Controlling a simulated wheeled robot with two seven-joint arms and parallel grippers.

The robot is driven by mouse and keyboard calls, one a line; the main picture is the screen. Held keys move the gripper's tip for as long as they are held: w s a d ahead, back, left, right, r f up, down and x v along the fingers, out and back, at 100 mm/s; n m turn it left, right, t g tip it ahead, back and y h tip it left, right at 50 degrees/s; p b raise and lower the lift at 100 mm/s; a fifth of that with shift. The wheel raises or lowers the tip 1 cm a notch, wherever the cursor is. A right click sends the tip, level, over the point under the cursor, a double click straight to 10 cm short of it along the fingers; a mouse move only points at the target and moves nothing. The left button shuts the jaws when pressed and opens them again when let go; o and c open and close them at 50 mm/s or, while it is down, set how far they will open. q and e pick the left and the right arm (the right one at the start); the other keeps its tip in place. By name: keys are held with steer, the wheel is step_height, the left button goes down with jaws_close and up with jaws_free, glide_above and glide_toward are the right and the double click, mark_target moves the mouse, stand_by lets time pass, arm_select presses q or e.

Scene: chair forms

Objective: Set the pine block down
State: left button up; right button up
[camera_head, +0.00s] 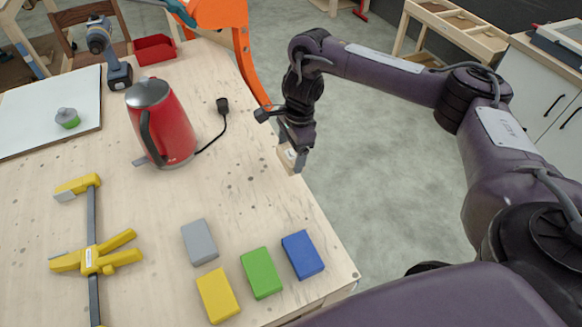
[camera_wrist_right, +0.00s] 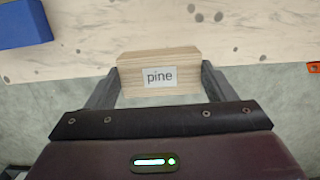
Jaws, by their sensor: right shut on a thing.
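The pine block (camera_wrist_right: 158,58) is pale wood with a white label reading "pine". It sits between the two fingers of my right gripper (camera_wrist_right: 158,82), which is shut on it. In the head view the block (camera_head: 285,155) shows at the right edge of the wooden table (camera_head: 240,205), under my right gripper (camera_head: 293,155). Part of it is hidden by the fingers. I cannot tell whether the block touches the table top. My left gripper is not in view.
Grey (camera_head: 199,242), yellow (camera_head: 218,295), green (camera_head: 261,273) and blue (camera_head: 302,255) blocks lie near the table's front right corner. A red kettle (camera_head: 172,120), a black plug (camera_head: 223,105) and a yellow clamp (camera_head: 90,258) are on the table. Bare table lies between kettle and blocks.

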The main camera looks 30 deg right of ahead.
mark_target(291, 165)
step_height(291, 165, down, 2)
steer(key=shift+f, duration=0.2)
step_height(291, 165, down, 3)
steer(key=shift+p, duration=0.45)
steer(key=shift+f, duration=0.2)
steer(key=shift+f+b, duration=0.25)
steer(key=shift+b, duration=0.1)
steer(key=o, duration=1)
steer(key=shift+r, duration=0.1)
